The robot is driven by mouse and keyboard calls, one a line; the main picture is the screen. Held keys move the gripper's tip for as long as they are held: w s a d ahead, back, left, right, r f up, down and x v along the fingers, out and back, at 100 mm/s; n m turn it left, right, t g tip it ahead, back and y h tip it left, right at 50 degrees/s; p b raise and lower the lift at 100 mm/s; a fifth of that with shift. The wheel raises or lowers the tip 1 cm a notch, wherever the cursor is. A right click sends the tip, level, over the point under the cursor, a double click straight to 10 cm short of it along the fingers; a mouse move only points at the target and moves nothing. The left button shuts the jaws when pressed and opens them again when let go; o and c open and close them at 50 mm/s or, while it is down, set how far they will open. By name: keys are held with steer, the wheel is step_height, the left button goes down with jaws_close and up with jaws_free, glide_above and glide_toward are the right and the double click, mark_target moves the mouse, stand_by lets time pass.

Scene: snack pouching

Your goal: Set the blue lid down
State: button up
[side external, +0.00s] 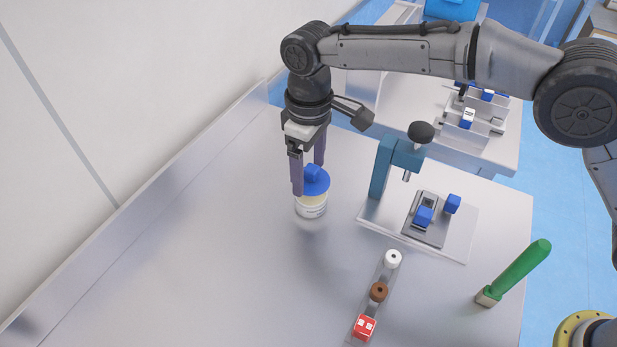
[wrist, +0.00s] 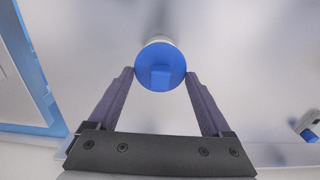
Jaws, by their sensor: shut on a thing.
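The blue lid (side external: 316,183), round with a block-shaped knob, is between the two fingers of my gripper (side external: 309,178) in the side view. In the wrist view the lid (wrist: 160,60) fills the space between the fingertips of my gripper (wrist: 160,74), one at each side of its rim. A white jar (side external: 311,207) with a pale yellow upper band is directly beneath the lid on the table; only a sliver of the jar (wrist: 158,39) shows past the lid in the wrist view. I cannot tell whether the lid touches the jar.
A blue press (side external: 383,168) stands to the right, with blue blocks (side external: 424,215) on its grey plate. A strip with white, brown and red pieces (side external: 378,291) lies at the front. A green-handled tool (side external: 520,268) is at the right edge. The table left of the jar is clear.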

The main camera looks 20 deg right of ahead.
mark_target(308, 180)
steer(key=shift+f, duration=1.65)
steer(key=shift+f, duration=0.1)
steer(key=o, duration=1.1)
step_height(308, 180, up, 11)
steer(key=shift+r, duration=0.65)
